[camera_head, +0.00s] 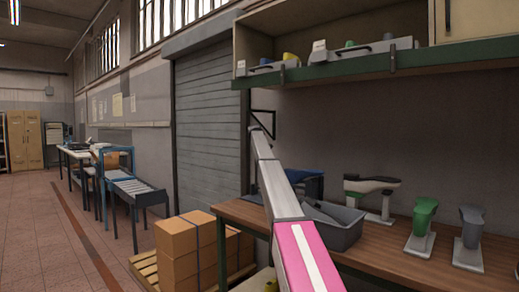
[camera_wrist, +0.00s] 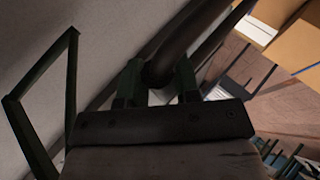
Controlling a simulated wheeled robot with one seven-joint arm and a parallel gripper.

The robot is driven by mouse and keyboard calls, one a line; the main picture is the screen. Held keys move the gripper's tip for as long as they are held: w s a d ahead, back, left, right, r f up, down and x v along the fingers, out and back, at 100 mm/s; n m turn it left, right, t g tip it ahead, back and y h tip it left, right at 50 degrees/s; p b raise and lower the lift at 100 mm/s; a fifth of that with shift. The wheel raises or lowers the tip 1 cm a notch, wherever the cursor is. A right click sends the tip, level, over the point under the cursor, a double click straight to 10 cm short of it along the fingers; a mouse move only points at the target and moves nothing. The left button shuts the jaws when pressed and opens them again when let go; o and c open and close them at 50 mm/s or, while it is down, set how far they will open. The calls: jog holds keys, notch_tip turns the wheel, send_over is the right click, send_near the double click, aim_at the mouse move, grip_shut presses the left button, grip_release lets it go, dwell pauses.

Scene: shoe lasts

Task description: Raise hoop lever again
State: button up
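My arm reaches up past the workbench in the head view. My gripper (camera_head: 259,130) is at its far end, small and dark, below the left end of the green-edged shelf. In the wrist view my gripper (camera_wrist: 159,75) shows two dark green fingers standing apart. A dark bar (camera_wrist: 197,32) runs up to the right beyond the fingers and shows in the gap. I cannot tell whether they touch it. No hoop lever can be made out for certain in either view.
A black triangular bracket (camera_head: 266,120) is close to my gripper. Cardboard boxes (camera_head: 178,238) stand at lower left.

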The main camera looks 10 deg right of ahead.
jog(key=o, duration=0.3)
jog(key=shift+w+d, duration=0.15)
jog(key=shift+d, duration=0.1)
jog(key=shift+a, duration=0.1)
jog(key=shift+v, duration=0.75)
jog(key=v, duration=0.9)
jog(key=shift+s+r, duration=0.1)
jog(key=shift+s, duration=0.1)
